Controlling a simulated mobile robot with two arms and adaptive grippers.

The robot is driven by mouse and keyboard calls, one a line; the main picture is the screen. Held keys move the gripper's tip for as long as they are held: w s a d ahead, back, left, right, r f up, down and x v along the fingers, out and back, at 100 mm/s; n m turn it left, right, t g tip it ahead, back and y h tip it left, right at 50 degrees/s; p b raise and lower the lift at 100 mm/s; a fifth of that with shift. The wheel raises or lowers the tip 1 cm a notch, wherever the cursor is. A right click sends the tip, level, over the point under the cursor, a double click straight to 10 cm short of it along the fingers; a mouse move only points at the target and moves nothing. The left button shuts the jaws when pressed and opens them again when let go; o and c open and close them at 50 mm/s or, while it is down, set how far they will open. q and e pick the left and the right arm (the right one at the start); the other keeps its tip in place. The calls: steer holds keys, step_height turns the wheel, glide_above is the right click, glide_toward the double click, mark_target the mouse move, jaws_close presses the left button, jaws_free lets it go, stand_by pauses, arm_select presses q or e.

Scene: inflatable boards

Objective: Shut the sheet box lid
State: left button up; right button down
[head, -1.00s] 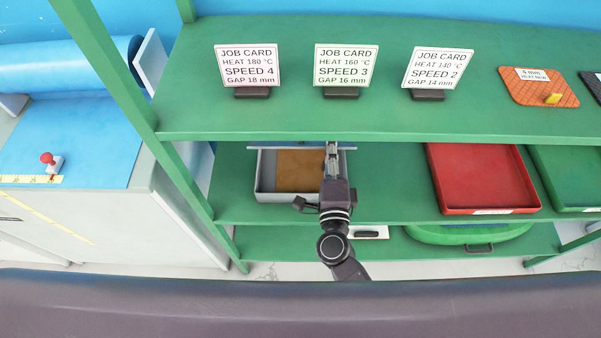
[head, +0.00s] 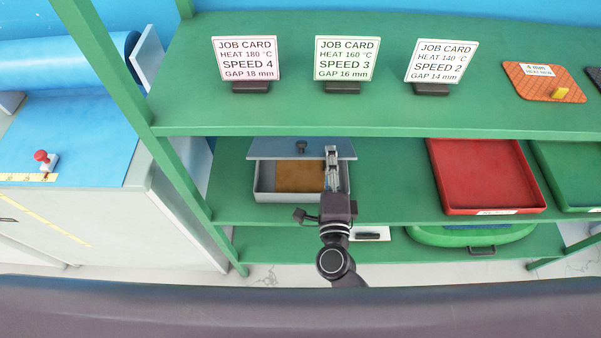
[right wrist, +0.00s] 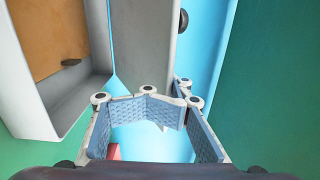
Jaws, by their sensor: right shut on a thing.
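The grey sheet box (head: 288,197) stands on the middle shelf, with a brown sheet (head: 298,176) inside. Its blue-grey lid (head: 275,148) is tilted above the back of the box, and the front of the box is uncovered. A dark knob (head: 301,147) sits on the lid's outer face. My right gripper (head: 332,152) is shut on the lid at its right side. In the right wrist view, the lid's grey edge (right wrist: 160,50) runs down to between the pads of the gripper (right wrist: 165,120), and the box wall (right wrist: 75,105) is at the left. My left gripper is not in view.
The green upper shelf (head: 380,115) lies above the box and carries several job cards. A red tray (head: 492,209) stands to the right of the box, with shelf room between. A green shelf post (head: 180,170) is at the left.

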steer(key=shift+s+d+f+b, duration=0.1)
steer(key=shift+s+f+b, duration=0.15)
steer(key=shift+f+b, duration=0.35)
steer(key=shift+s+d+f+b, duration=0.1)
steer(key=shift+s+f+b, duration=0.2)
steer(key=shift+f, duration=0.6)
steer(key=shift+r, duration=0.1)
steer(key=s+r+p, duration=0.4)
steer(key=s+p, duration=0.1)
steer(key=shift+s+a+r, duration=0.15)
steer(key=shift+r, duration=0.25)
